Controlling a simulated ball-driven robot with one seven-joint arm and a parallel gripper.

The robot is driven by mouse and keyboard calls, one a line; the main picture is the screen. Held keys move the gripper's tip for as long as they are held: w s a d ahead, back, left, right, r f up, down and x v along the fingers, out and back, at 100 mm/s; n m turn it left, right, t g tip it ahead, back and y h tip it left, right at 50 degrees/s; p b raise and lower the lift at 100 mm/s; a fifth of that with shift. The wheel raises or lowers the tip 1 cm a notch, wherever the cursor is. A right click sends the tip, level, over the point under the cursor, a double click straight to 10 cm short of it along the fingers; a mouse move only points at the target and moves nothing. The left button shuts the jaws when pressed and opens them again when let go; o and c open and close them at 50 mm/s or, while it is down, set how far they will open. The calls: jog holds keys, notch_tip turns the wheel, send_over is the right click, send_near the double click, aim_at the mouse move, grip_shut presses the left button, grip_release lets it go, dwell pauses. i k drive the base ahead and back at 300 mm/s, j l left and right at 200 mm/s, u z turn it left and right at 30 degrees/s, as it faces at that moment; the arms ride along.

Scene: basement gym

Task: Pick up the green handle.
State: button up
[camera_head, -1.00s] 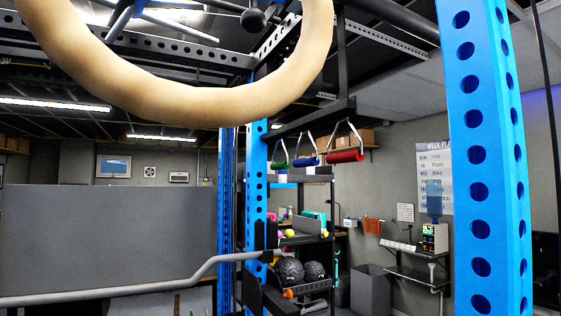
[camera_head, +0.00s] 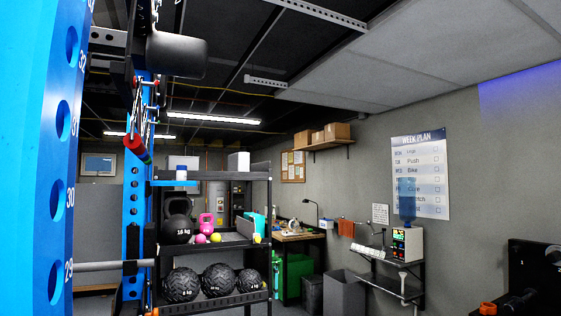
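The hanging handles show at the left, beside the blue rack post, lined up almost one behind another. The red handle (camera_head: 134,144) is nearest and covers most of the others. A small bit of green at its lower right looks like the green handle (camera_head: 148,159), mostly hidden. The blue handle cannot be made out clearly. They hang from metal hangers and chains above. My gripper is not in view, so nothing shows near the handles.
A perforated blue post (camera_head: 62,150) stands close at the left. A storage rack (camera_head: 212,245) holds black balls and a pink kettlebell (camera_head: 206,223). A grey bin (camera_head: 344,292) and a water dispenser (camera_head: 407,243) stand to the right. Dark equipment fills the lower right corner.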

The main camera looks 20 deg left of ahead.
aim_at(149, 161)
jog(key=i+l+z, duration=0.9)
jog(key=i+z, duration=0.25)
jog(key=i+u, duration=0.25)
jog(key=i, duration=0.2)
jog(key=i+u, duration=0.3)
jog(key=i, duration=0.15)
jog(key=i+l+u, duration=0.25)
jog(key=i, duration=0.15)
jog(key=i+j+u, duration=0.15)
jog(key=u, duration=0.35)
jog(key=i+u, duration=0.65)
jog(key=u, duration=0.35)
jog(key=i+l+u, duration=0.2)
jog(key=u, duration=0.25)
jog(key=i+j+u, duration=0.15)
jog(key=i+u, duration=0.5)
jog(key=u, duration=0.25)
